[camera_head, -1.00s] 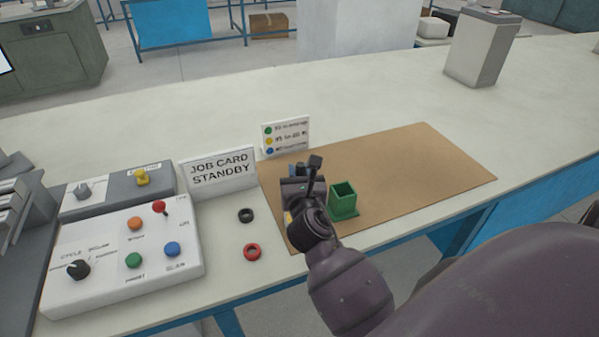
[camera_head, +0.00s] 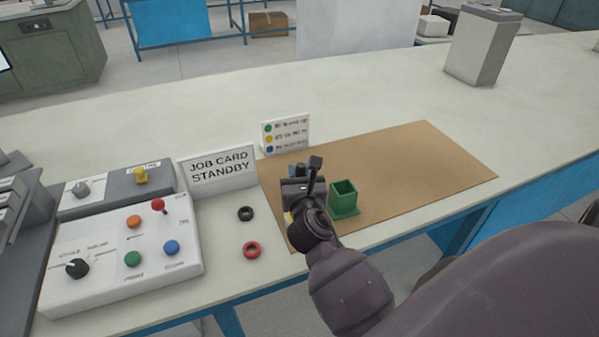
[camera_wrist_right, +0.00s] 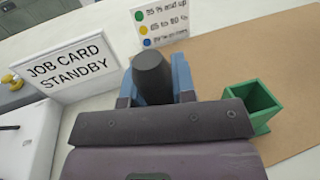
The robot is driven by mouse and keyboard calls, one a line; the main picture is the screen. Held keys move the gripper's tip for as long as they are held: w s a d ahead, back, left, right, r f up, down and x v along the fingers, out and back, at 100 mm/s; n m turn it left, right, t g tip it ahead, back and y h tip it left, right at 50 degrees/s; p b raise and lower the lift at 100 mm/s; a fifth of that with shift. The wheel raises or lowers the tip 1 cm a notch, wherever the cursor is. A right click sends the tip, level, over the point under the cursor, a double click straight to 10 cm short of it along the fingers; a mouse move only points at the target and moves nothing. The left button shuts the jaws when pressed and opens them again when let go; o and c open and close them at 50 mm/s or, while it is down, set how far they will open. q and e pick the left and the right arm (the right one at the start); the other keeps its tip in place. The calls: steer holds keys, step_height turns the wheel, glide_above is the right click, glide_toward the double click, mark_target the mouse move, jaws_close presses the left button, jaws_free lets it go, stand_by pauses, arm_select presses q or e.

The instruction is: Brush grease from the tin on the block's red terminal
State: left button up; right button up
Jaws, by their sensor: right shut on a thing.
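My right gripper (camera_head: 300,176) is over the near left part of the brown mat, seen from behind. In the right wrist view its two blue fingers (camera_wrist_right: 184,80) are shut on a dark, tapered, round piece (camera_wrist_right: 152,78). I cannot tell whether this is the brush; its lower part is hidden. A green open-topped holder (camera_head: 344,200) stands just right of the gripper, and also shows in the wrist view (camera_wrist_right: 252,104). I cannot make out a grease tin. My left gripper is not visible.
The brown mat (camera_head: 420,165) is bare on its right. Left are a black ring (camera_head: 246,214), a red ring (camera_head: 251,258) and a white control box (camera_head: 110,275).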

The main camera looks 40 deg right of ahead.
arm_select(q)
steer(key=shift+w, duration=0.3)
arm_select(e)
steer(key=shift+f, duration=0.1)
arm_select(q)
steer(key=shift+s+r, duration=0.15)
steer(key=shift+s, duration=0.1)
arm_select(e)
steer(key=shift+f, duration=0.1)
stand_by(0.7)
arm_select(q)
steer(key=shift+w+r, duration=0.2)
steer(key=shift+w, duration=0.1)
arm_select(e)
steer(key=shift+s+f, duration=0.1)
steer(key=shift+f, duration=0.05)
stand_by(0.4)
